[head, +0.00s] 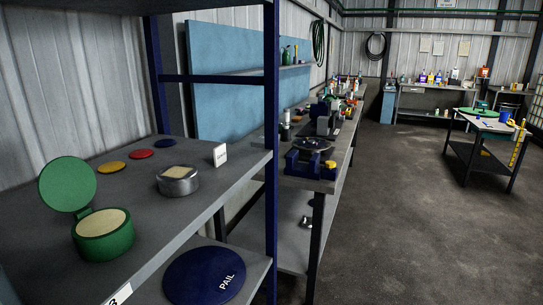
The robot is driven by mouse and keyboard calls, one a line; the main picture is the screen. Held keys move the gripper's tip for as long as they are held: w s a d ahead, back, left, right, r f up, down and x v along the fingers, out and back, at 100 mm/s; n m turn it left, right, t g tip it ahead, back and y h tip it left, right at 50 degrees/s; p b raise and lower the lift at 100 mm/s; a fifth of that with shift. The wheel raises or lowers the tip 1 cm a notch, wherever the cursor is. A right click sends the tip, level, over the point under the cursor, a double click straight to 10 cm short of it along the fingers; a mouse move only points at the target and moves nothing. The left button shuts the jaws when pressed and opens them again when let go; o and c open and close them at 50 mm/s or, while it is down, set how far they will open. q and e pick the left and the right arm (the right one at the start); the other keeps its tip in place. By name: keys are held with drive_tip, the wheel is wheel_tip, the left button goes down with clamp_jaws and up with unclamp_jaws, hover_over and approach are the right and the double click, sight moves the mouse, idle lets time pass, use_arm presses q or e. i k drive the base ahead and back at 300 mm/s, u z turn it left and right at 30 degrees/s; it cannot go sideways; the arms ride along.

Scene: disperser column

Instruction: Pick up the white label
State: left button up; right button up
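A small white label (220,155) with dark print stands upright on the grey shelf (140,200), near its right end and close to the blue rack post. A second white label (119,294) with a dark "3" is on the shelf's front edge at the bottom left. I cannot tell from the picture alone which of the two the task means. Neither of my grippers shows in the head view.
A green open-lidded tin (103,237) and a silver tin (178,182) sit on the shelf. Coloured discs (142,154) lie behind them. A blue post (271,130) stands right of the upright label. A workbench (335,170) lies beyond.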

sight(219, 153)
drive_tip(key=z, duration=1.25)
drive_tip(key=i, duration=2.1)
drive_tip(key=u, duration=3.5)
